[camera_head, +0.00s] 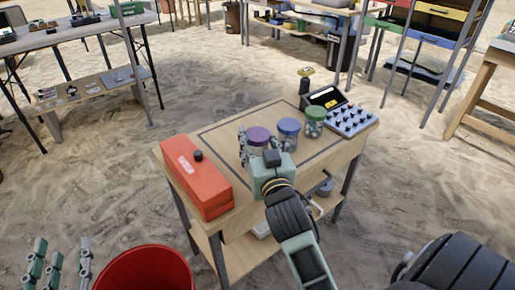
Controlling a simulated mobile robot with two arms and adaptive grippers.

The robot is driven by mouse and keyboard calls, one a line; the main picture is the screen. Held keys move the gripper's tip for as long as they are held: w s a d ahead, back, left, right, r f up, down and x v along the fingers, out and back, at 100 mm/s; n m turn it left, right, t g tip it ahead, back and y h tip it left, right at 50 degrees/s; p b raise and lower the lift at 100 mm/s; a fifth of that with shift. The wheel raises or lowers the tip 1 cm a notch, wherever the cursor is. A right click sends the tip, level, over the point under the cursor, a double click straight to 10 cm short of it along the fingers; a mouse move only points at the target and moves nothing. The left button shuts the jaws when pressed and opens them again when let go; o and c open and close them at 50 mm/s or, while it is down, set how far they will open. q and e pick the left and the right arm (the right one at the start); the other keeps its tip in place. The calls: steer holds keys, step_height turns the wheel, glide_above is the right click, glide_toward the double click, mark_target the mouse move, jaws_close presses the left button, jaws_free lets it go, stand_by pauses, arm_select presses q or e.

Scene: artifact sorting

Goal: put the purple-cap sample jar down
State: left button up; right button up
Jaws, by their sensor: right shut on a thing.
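The purple-cap sample jar (259,135) is upright over the small wooden table's top (220,134), left of the blue-cap jar (288,129). My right gripper (262,147) is shut on it from the near side. The gripper's palm hides the jar's lower part, so I cannot tell whether its base touches the table. A green-cap jar (315,122) stands right of the blue-cap jar. My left gripper (60,265) is at the lower left, away from the table, with its fingers apart and nothing between them.
A red box (197,178) lies at the table's left end. A keypad device (340,114) stands at the back right. A red bucket (146,270) is at the bottom, beside my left gripper. The table's back left area is clear.

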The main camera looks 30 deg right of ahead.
mark_target(260, 151)
arm_select(q)
steer(key=shift+s+d+r+t, duration=0.1)
steer(key=shift+r+t, duration=0.45)
steer(key=shift+r, duration=0.4)
steer(key=shift+s+d+r+t, duration=0.1)
steer(key=shift+r+t, duration=0.45)
steer(key=shift+r, duration=0.4)
arm_select(e)
steer(key=shift+f, duration=0.7)
arm_select(q)
steer(key=shift+r+h+b, duration=0.15)
steer(key=shift+h+b, duration=0.15)
arm_select(e)
steer(key=shift+f, duration=0.1)
steer(key=o, duration=1.1)
arm_select(q)
steer(key=shift+w+a+f+g+y+p, duration=0.25)
steer(key=shift+f+g, duration=0.4)
steer(key=shift+f, duration=0.65)
steer(key=shift+s+f+g+y+p, duration=0.1)
steer(key=shift+f+g+y+p, duration=0.4)
steer(key=shift+f, duration=0.75)
arm_select(e)
steer(key=shift+v, duration=3.8)
